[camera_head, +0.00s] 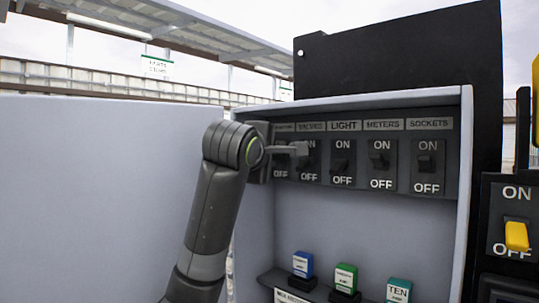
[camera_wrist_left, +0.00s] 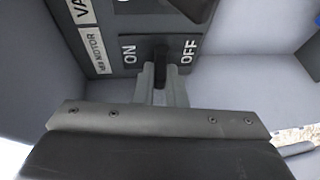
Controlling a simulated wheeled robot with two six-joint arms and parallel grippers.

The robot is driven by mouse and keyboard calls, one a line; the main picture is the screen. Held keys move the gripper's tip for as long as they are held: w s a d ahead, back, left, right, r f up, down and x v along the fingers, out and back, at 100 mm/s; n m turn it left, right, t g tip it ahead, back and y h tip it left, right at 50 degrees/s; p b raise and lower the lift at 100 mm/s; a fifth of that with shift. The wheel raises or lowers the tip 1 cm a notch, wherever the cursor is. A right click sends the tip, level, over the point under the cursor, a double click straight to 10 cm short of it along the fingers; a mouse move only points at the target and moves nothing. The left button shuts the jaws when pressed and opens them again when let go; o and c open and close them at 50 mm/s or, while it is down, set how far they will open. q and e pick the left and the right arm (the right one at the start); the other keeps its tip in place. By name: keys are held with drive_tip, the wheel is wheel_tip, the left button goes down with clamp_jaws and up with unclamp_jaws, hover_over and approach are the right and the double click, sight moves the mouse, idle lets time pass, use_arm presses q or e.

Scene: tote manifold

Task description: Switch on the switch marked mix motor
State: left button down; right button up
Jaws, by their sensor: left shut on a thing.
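The mix motor switch is the leftmost in the cabinet's row. Its label (camera_wrist_left: 97,50), of which "MOTOR" reads, shows in the left wrist view. Its dark lever (camera_wrist_left: 160,52) stands between the ON and OFF marks there; I cannot tell which way it is tipped. My left gripper (camera_wrist_left: 160,76) is shut on this lever, a finger on each side. In the head view my left gripper (camera_head: 295,149) reaches in from the left and hides most of this switch and part of its label (camera_head: 284,127). My right gripper is not in view.
The valves (camera_head: 309,160), light (camera_head: 343,160), meters (camera_head: 380,160) and sockets (camera_head: 426,162) switches continue the row rightward. Below, a shelf (camera_head: 285,288) carries blue (camera_head: 303,264), green (camera_head: 346,277) and teal (camera_head: 398,290) blocks. A yellow-levered switch (camera_head: 516,237) is at the right. The cabinet's wall stands close by the arm.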

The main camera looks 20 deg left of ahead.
use_arm(q)
drive_tip(key=shift+f, duration=0.1)
drive_tip(key=c, duration=1.8)
unclamp_jaws()
drive_tip(key=shift+o, duration=0.2)
drive_tip(key=s+r+b, duration=0.2)
drive_tip(key=s+b, duration=1.5)
drive_tip(key=b, duration=0.5)
drive_tip(key=shift+r+b, duration=0.3)
drive_tip(key=shift+r, duration=0.1)
drive_tip(key=shift+o, duration=0.4)
